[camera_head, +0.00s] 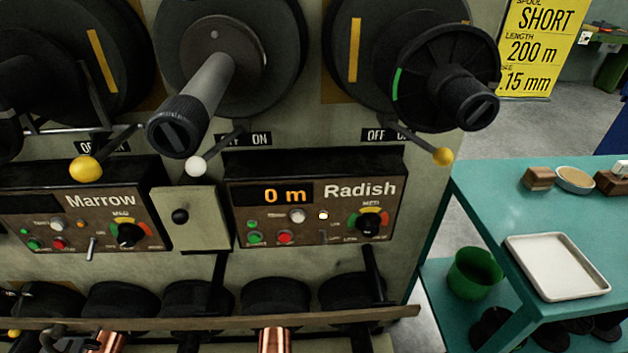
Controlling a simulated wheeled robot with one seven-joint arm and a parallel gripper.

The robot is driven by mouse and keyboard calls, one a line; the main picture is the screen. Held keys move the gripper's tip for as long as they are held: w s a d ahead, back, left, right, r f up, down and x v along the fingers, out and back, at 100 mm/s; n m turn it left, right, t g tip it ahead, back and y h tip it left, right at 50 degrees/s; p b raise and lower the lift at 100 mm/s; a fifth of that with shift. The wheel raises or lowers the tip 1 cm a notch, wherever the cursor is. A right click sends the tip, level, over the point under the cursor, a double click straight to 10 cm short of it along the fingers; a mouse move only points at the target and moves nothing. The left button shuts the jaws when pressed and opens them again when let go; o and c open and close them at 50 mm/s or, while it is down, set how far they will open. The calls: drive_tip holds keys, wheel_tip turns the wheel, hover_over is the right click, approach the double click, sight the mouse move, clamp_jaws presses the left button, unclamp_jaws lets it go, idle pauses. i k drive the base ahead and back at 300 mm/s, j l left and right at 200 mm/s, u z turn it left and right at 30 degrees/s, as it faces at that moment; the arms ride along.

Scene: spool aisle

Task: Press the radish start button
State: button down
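The Radish control box (314,205) is a dark brown panel under the middle and right spindles, with a lit "0 m" display (285,195). At its lower left is a green round button (254,239), with a smaller green spot (253,226) just above it. A red button (285,238) is to its right. A pale button (297,215) and a lit white lamp (323,215) are higher up. A black dial (368,223) is at the right. The small labels are too blurred to read. My gripper is not clearly visible in this view.
The Marrow box (80,210) is at the left, beyond a pale plate with a black knob (180,216). Levers with a white ball (196,166) and yellow balls hang above the boxes. A wooden rail (200,322) runs below. A teal table (475,190) stands at the right.

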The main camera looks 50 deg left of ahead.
sight(254, 238)
drive_tip(key=j+u, duration=0.15)
drive_tip(key=u, duration=1.05)
